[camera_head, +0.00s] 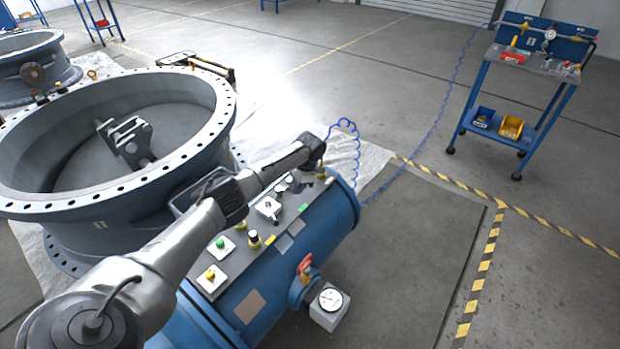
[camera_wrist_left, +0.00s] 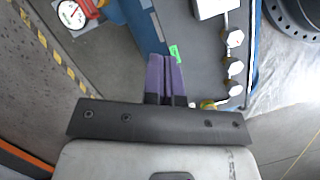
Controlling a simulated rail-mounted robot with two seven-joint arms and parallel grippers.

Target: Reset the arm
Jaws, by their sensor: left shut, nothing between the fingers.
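My left arm reaches in from the lower left in the head view. Its gripper (camera_head: 303,183) is over the far end of the blue cylinder (camera_head: 335,228), above the grey control panel (camera_head: 288,236) on top. In the left wrist view the two purple fingers (camera_wrist_left: 165,75) are pressed together with nothing between them. A green label (camera_wrist_left: 174,52) on the panel shows just beyond the fingertips. I cannot tell whether the fingers touch the panel. My right gripper is not in view.
A large flanged butterfly valve (camera_head: 213,118) stands left of the cylinder. A pressure gauge (camera_head: 330,299) and a red-handled valve (camera_head: 304,264) stick out from its near side. A blue tool cart (camera_head: 470,112) stands at the upper right.

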